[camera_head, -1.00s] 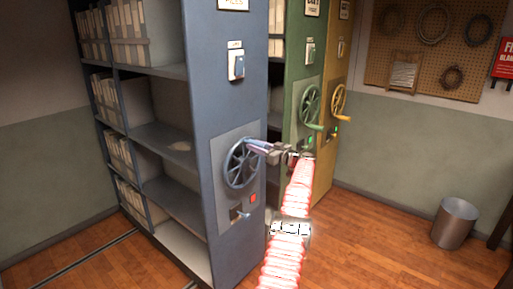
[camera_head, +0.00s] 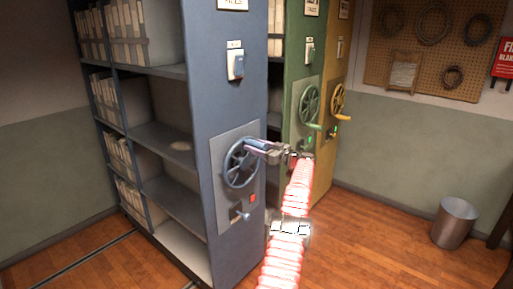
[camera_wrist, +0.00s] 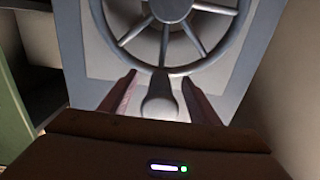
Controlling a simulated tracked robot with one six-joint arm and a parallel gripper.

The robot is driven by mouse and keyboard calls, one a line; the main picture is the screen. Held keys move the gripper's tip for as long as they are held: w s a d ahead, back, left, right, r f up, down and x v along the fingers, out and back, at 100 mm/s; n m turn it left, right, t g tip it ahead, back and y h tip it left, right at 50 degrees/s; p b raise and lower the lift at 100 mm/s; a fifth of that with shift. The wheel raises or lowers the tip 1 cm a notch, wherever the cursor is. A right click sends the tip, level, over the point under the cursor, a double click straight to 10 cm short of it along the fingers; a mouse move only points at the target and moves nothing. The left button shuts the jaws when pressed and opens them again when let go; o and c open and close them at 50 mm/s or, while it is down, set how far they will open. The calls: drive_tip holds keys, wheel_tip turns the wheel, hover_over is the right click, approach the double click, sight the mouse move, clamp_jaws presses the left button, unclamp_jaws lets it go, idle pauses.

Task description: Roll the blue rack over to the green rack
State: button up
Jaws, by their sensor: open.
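The blue rack (camera_head: 225,110) stands at the left in the head view, its end panel facing me. The panel carries a spoked blue wheel (camera_head: 240,163) with a crank handle (camera_head: 262,146), a red light (camera_head: 253,198) and a small lever (camera_head: 240,215). The green rack (camera_head: 297,65) stands to its right, with a dark gap between them. My gripper (camera_head: 283,155) is at the crank handle. In the wrist view its open fingers (camera_wrist: 160,82) stand on either side of the handle's rounded grip (camera_wrist: 160,100), below the wheel's hub (camera_wrist: 171,8). I cannot tell whether they touch it.
A yellow rack (camera_head: 331,70) stands right beside the green one. Floor rails (camera_head: 80,263) show at the lower left. A metal bin (camera_head: 455,222) stands at the right, below a pegboard (camera_head: 425,50) with coiled cables. The wooden floor (camera_head: 380,235) between is clear.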

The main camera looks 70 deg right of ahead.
drive_tip(key=shift+v, duration=5)
